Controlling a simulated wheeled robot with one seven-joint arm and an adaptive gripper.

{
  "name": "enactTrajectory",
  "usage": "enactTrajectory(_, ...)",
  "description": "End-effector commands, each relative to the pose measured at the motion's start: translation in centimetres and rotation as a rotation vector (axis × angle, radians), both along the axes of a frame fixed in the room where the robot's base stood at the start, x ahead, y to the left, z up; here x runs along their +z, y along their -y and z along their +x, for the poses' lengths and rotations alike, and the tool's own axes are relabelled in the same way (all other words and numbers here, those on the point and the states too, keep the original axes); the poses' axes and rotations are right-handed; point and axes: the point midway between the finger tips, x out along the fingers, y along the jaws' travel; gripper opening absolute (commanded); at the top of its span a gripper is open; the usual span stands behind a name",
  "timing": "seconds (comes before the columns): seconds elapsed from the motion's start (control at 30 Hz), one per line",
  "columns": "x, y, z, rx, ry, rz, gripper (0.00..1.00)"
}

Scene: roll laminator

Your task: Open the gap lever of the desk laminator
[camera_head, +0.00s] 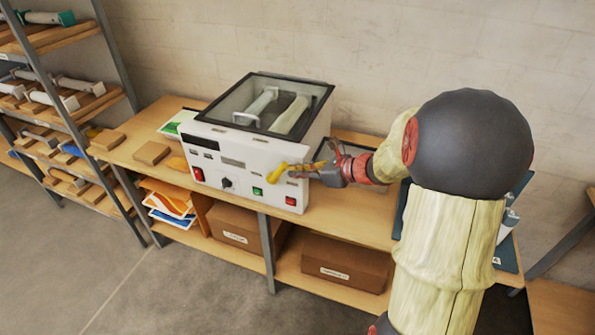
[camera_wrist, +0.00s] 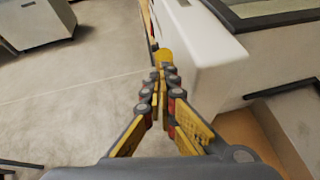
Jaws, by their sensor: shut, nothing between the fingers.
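The desk laminator (camera_head: 243,160) is a white box with a dark-framed clear lid, standing on the wooden bench. Its yellow gap lever (camera_head: 277,173) is at the right end of the front panel, tilted. My gripper (camera_head: 293,171) is shut and empty, with its fingertips close beside the lever on the right. In the wrist view my gripper (camera_wrist: 160,77) points at the yellow lever (camera_wrist: 164,56), which shows just beyond the fingertips against the white laminator casing (camera_wrist: 205,60). I cannot tell whether the fingertips touch the lever. The lever's lower part is partly hidden by the fingers.
The front panel has a red switch (camera_head: 198,174), a dark knob (camera_head: 226,183) and green and red buttons below the lever. Cardboard boxes (camera_head: 345,262) sit on the shelf below. Wooden blocks (camera_head: 151,153) lie left of the laminator. A shelving rack (camera_head: 50,100) stands at the far left.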

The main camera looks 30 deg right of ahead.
Motion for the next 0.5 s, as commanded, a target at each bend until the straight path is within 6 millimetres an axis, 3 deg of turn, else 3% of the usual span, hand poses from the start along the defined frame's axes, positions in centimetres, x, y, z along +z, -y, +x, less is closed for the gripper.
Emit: enactTrajectory(0.5, 0.83, -0.19, 0.22, 0.000, -0.050, -0.038, 0.00)
